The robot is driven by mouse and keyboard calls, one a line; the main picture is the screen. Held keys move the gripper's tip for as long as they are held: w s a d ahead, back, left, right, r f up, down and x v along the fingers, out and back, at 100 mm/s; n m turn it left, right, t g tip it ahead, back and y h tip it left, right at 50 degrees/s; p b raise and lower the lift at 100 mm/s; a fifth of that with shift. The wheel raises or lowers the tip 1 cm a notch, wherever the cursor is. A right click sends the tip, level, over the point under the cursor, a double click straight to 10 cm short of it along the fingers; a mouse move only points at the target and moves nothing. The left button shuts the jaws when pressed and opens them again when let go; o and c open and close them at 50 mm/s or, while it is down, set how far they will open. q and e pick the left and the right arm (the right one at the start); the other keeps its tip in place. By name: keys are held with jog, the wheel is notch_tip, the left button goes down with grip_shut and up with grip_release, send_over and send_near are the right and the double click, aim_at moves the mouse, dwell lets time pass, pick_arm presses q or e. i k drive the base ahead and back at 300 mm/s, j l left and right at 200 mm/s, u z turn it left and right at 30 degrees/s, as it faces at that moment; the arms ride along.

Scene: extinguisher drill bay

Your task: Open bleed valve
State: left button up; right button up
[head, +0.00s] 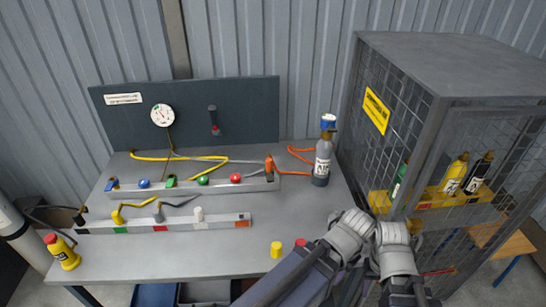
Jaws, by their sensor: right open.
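A white-faced gauge (162,115) is on the dark panel behind the bench. To its right on the panel is a grey fitting with a red tip (214,128). In front, a grey manifold bar (219,187) carries a blue knob (144,183), a green knob (203,180), a red knob (235,178), and an orange fitting (269,164) at its right end. I cannot tell which part is the bleed valve. My right gripper (408,292) is low at the bottom right, away from the manifold, open and partly cut off. My left gripper is not in view.
A grey bottle with a blue top (322,165) stands at the bench's back right. A mesh cage (445,65) with several bottles flanks the bench. A lower rail (180,223) and a yellow cap (276,250) lie nearer.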

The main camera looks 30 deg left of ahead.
aim_at(235, 177)
jog(key=u, duration=1.45)
